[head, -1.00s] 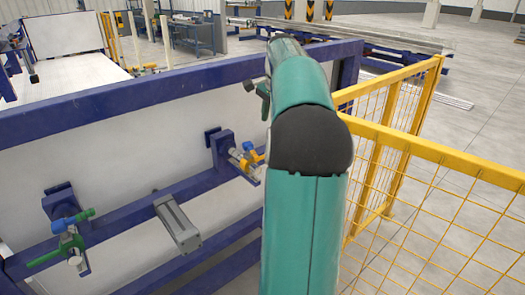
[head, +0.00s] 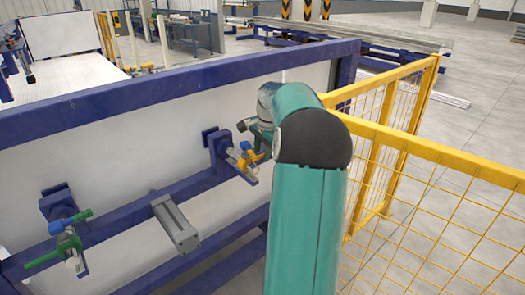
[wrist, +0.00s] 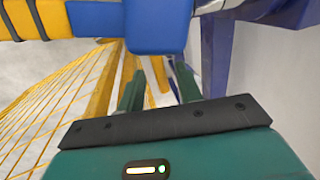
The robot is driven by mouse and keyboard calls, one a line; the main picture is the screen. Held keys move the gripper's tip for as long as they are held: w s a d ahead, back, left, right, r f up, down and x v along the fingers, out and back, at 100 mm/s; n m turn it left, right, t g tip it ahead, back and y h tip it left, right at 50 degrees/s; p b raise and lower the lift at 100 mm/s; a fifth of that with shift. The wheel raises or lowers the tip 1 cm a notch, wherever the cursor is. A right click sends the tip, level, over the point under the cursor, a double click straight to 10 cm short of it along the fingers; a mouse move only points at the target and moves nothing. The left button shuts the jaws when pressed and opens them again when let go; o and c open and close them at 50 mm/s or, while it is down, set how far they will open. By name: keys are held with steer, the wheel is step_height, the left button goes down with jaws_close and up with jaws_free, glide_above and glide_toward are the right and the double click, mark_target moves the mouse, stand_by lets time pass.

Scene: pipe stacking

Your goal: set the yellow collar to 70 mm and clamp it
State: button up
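The yellow collar (head: 249,158) sits on a short silver rod at the right-hand blue bracket (head: 220,150) of the frame, with a small blue part (head: 245,146) beside it. My gripper (head: 262,138) is just right of and above it in the head view, partly hidden by my arm. In the wrist view my gripper's two dark green fingers (wrist: 158,85) stand apart with nothing between them. I cannot read any scale.
A second bracket at left carries a green handle (head: 42,258) and blue knob. A grey cylinder (head: 176,225) lies on the blue rail between. A yellow mesh fence (head: 440,210) stands close on the right. The frame's blue top beam (head: 160,90) runs above.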

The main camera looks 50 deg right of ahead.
mark_target(262, 155)
jaws_close()
steer(key=w, duration=0.2)
steer(key=shift+w+d, duration=0.4)
jaws_free()
steer(key=shift+r, duration=0.1)
step_height(262, 155, up, 13)
steer(key=s, duration=0.2)
steer(key=shift+s+a+r, duration=0.2)
steer(key=shift+s+a, duration=0.1)
steer(key=shift+a, duration=0.05)
